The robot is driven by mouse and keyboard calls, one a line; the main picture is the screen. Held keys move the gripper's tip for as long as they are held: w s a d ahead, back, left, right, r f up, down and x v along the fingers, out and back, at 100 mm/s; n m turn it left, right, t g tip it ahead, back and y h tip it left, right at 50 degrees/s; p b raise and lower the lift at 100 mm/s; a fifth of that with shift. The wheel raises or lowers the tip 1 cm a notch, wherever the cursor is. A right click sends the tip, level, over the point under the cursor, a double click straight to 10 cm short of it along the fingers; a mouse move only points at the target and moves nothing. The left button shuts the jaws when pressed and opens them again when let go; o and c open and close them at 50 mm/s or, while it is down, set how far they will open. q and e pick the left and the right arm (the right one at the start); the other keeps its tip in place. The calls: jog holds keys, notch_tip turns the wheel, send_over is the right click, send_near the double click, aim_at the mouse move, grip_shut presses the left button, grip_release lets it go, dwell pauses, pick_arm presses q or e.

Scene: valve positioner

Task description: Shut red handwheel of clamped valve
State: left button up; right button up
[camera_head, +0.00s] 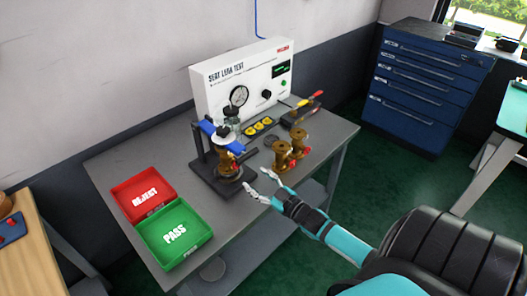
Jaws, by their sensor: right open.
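The clamped brass valve (227,162) stands in the dark test fixture (200,148) on the grey bench, under a blue clamp part. Its red handwheel (235,167) shows only as a small red patch on the side towards my right gripper. My right gripper (259,183) is open, with nothing between its fingers. It is over the bench's front edge, to the right of and a little below the clamped valve, apart from it. How far the handwheel is turned is too small to tell. My left gripper is not in view.
Two loose brass valves with red handwheels (290,150) stand right of the fixture. The seat leak test panel (245,75) with its gauge is behind. A red REJECT tray (160,187) and a green PASS tray (200,217) lie left. A blue drawer cabinet (420,85) stands back right.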

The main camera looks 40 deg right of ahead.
jog(key=shift+s+d, duration=0.1)
jog(key=shift+s, duration=1.05)
